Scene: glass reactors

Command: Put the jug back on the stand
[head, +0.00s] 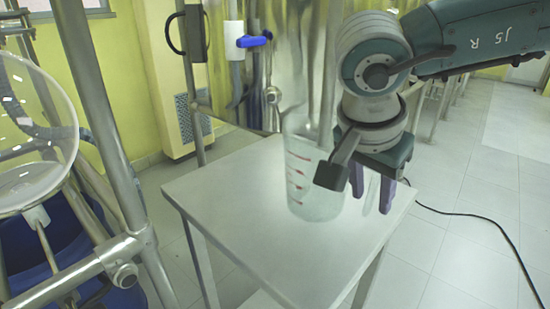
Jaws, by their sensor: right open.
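A clear jug (312,185) with red markings stands upright on the right part of the small white-topped stand (235,215). My right gripper (372,195) points down just right of the jug, near the stand's right edge. Its purple fingers are apart, with a gap between them. The gripper body hides part of the jug's right side, and I cannot tell whether a finger touches the jug. My left gripper is not in view.
A glass reactor vessel (35,135) on metal poles fills the left side, with a blue container (75,245) below. Pipes with a blue-handled valve (252,41) stand behind. A black cable (480,216) lies on the tiled floor at right. The stand's left and front surface is clear.

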